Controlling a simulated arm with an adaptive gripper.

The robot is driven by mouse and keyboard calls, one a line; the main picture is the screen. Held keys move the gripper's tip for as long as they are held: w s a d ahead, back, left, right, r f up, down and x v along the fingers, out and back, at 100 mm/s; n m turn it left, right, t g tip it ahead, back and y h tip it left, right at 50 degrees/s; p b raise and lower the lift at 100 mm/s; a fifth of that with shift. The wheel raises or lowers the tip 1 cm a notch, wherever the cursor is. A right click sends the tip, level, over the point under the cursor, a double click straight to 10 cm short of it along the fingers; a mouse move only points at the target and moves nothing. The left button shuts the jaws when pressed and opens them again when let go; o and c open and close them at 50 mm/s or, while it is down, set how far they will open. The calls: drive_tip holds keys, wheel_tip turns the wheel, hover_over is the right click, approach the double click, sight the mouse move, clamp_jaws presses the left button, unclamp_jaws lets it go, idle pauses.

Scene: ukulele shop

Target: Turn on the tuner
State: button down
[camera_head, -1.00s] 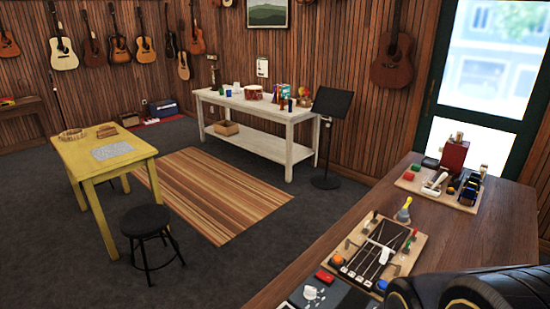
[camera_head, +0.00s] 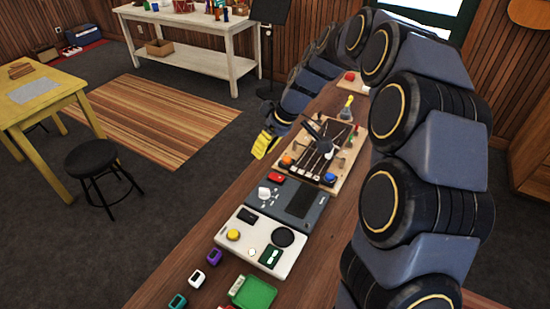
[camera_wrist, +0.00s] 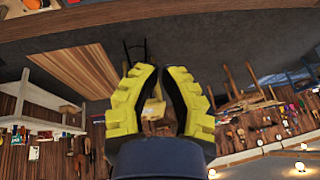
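I cannot tell for certain which device is the tuner. A dark grey unit (camera_head: 288,202) with a dark screen, a red button (camera_head: 276,177) and a white knob lies on the wooden bench. A white unit (camera_head: 262,241) with a yellow button, a black disc and a small green panel lies in front of it. Small purple (camera_head: 214,256), white (camera_head: 198,279) and teal (camera_head: 177,301) devices lie near the bench's left edge. My gripper (camera_head: 262,146) has yellow fingers and hangs by the bench's left edge, beyond the grey unit. In the wrist view, my gripper (camera_wrist: 159,73) is open, with nothing visibly held.
A stringed wooden board (camera_head: 342,175) with small levers and buttons lies behind the grey unit. A green box (camera_head: 253,292) is at the front. A black stool (camera_head: 92,157) and yellow table (camera_head: 55,100) stand left. Bare wood shows left of the units.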

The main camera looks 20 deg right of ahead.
drive_tip(key=w+d+f+n+t, duration=0.1)
drive_tip(key=w+d+f+t, duration=0.1)
drive_tip(key=w+d+f, duration=0.7)
drive_tip(key=shift+w+d, duration=0.4)
drive_tip(key=shift+d, duration=0.35)
hover_over(277, 175)
drive_tip(key=f, duration=0.8)
drive_tip(key=shift+s+d+f, duration=0.1)
drive_tip(key=shift+s+d, duration=0.1)
drive_tip(key=shift+s, duration=0.15)
drive_tip(key=f, duration=0.3)
drive_tip(key=shift+s+d+f, duration=0.15)
drive_tip(key=shift+d+f, duration=0.05)
drive_tip(key=shift+s+d+f, duration=0.1)
drive_tip(key=shift+f, duration=0.4)
